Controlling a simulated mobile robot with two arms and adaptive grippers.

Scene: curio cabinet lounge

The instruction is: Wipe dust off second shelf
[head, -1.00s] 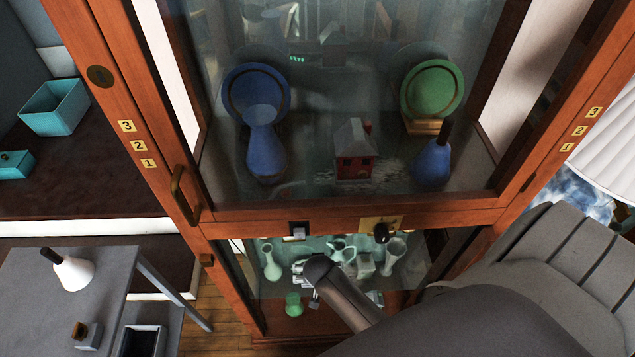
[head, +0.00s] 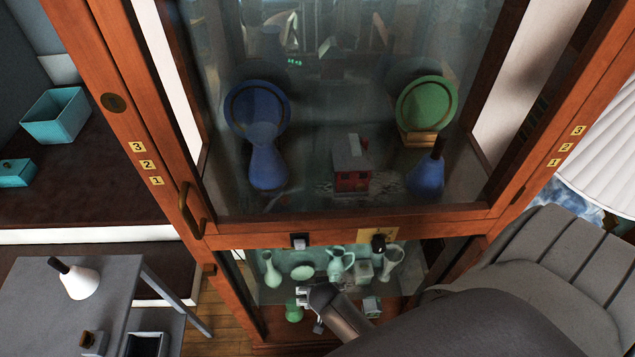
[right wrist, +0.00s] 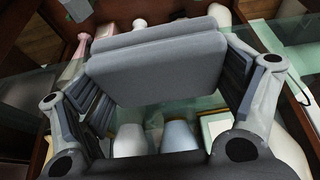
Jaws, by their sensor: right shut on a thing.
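The curio cabinet (head: 350,229) stands in the middle of the head view, with number plates 3, 2 and 1 (head: 149,164) on its frame. Its upper glazed part shows a red house (head: 351,180) with pale dust-like patches around it. My right gripper (head: 303,297) is at the lower opening, in front of the pale green vases. In the right wrist view my right gripper (right wrist: 160,85) is shut on a grey-blue padded block (right wrist: 160,65), held above a glass shelf (right wrist: 285,32). The block cannot be made out in the head view. My left gripper is out of view.
Behind the upper glass stand a blue plate (head: 233,108), a blue vase (head: 266,165), a green plate (head: 427,103) and a blue bell (head: 427,176). A green vase (head: 294,312) stands close to my right gripper. A grey table (head: 110,275) carries a white bell (head: 78,280).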

